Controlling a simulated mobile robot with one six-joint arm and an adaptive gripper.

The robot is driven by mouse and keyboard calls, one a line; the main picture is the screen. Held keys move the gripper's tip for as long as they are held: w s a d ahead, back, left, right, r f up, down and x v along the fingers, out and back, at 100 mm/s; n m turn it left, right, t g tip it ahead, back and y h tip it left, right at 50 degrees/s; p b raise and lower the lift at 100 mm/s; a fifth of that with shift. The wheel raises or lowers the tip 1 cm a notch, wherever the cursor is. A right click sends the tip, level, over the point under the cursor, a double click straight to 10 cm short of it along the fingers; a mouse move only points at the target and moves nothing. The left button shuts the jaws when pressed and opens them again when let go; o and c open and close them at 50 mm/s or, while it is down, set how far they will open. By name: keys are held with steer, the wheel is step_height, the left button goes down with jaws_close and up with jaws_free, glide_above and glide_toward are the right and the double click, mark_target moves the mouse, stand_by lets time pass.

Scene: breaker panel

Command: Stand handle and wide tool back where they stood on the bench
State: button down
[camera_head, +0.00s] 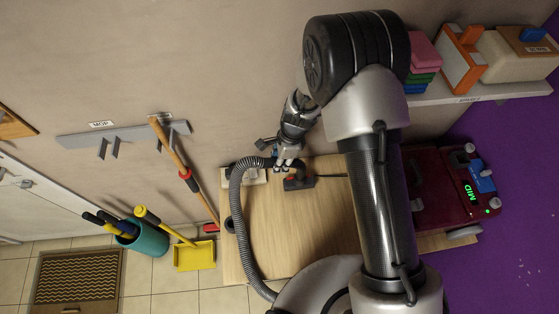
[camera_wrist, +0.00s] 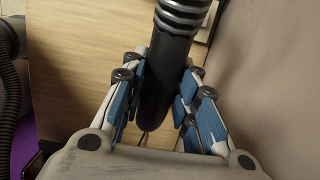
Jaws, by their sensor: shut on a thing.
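My gripper (camera_head: 284,164) is over the back of the wooden bench, near the wall. In the wrist view its blue-padded fingers (camera_wrist: 157,100) are closed around a black tubular handle (camera_wrist: 165,75). A ribbed hose end shows at the top of that handle. In the head view the grey ribbed hose (camera_head: 239,210) arches from the gripper down the left side of the bench. A dark wide tool (camera_head: 299,184) with a red mark is just below the gripper, at the bench top. I cannot tell whether it is joined to the handle or touches the bench.
A pale block (camera_head: 256,176) is at the bench's back left, partly behind the hose. The bench (camera_head: 325,225) is mostly bare in the middle. A dark red machine (camera_head: 440,187) is at the right. A shelf (camera_head: 478,96) with boxes is above it. A broom (camera_head: 181,163) leans at the left.

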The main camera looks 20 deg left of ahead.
steer(key=shift+f, duration=0.2)
stand_by(0.5)
steer(key=shift+f+b, duration=0.3)
steer(key=shift+b, duration=0.1)
steer(key=shift+f, duration=0.1)
steer(key=shift+f+b, duration=0.4)
steer(key=shift+f, duration=0.05)
steer(key=c, duration=1.2)
jaws_free()
steer(key=shift+r, duration=0.1)
steer(key=r, duration=0.4)
steer(key=d+r, duration=0.1)
steer(key=r, duration=0.3)
steer(key=w+d+r, duration=0.1)
steer(key=r, duration=0.2)
steer(key=shift+d+r, duration=0.1)
steer(key=shift+r, duration=0.3)
